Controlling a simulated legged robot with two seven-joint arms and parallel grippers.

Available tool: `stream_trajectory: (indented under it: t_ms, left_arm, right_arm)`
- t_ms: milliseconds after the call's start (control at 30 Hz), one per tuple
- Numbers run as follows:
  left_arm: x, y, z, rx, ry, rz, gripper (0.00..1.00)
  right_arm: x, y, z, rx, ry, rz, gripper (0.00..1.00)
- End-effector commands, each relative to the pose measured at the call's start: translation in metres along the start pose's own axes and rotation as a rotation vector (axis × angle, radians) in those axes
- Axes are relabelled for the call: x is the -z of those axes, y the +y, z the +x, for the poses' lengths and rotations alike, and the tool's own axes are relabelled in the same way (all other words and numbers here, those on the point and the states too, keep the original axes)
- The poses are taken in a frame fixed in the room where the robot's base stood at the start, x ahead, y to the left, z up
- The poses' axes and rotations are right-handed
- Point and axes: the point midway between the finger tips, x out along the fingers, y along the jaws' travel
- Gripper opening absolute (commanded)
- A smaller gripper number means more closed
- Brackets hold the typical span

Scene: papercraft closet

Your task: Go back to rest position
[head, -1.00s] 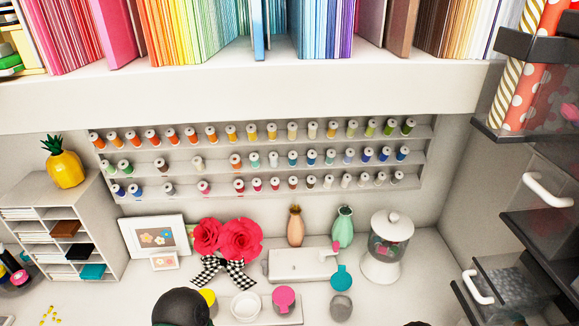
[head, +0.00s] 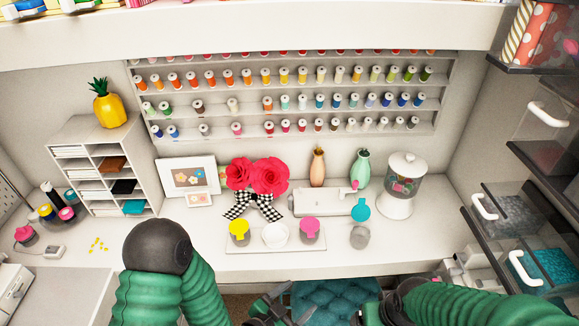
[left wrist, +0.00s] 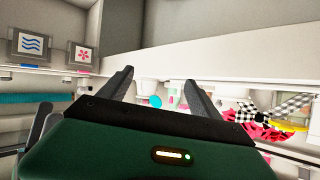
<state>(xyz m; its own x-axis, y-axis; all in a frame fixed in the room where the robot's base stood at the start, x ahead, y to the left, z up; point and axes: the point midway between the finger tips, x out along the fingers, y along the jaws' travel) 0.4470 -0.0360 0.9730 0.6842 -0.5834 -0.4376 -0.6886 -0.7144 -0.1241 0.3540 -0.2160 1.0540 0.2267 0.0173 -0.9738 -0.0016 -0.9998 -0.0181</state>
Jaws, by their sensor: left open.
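My left gripper (head: 272,303) shows at the bottom of the head view, below the front edge of the white desk. In the left wrist view its two dark fingers (left wrist: 160,88) stand apart with nothing between them. My left arm (head: 160,250) is green with a dark joint and comes in at the lower left.
The white desk (head: 400,240) holds flowers (head: 256,176), a row of small jars and a glass jar (head: 403,185). Clear drawers (head: 510,215) stand at right. A teal tufted seat (head: 330,301) is beneath the desk edge, close to my left gripper.

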Motion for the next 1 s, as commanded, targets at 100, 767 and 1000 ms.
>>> stream_trajectory:
  t_ms: [100, 767, 1000]
  left_arm:
    - [-0.013, -0.037, -0.014, 0.043, -0.16, -0.009, 0.73]
    - [-0.034, -0.099, -0.225, 0.413, -0.896, -0.692, 0.73]
    - [-0.035, -0.101, -0.225, 0.411, -0.894, -0.692, 0.73]
  right_arm:
    - [-0.001, -0.001, 0.002, 0.0, 0.0, -0.002, 0.83]
    - [-0.002, 0.0, 0.009, 0.0, 0.0, -0.001, 0.83]
    - [-0.002, -0.001, 0.009, 0.0, 0.0, -0.002, 0.83]
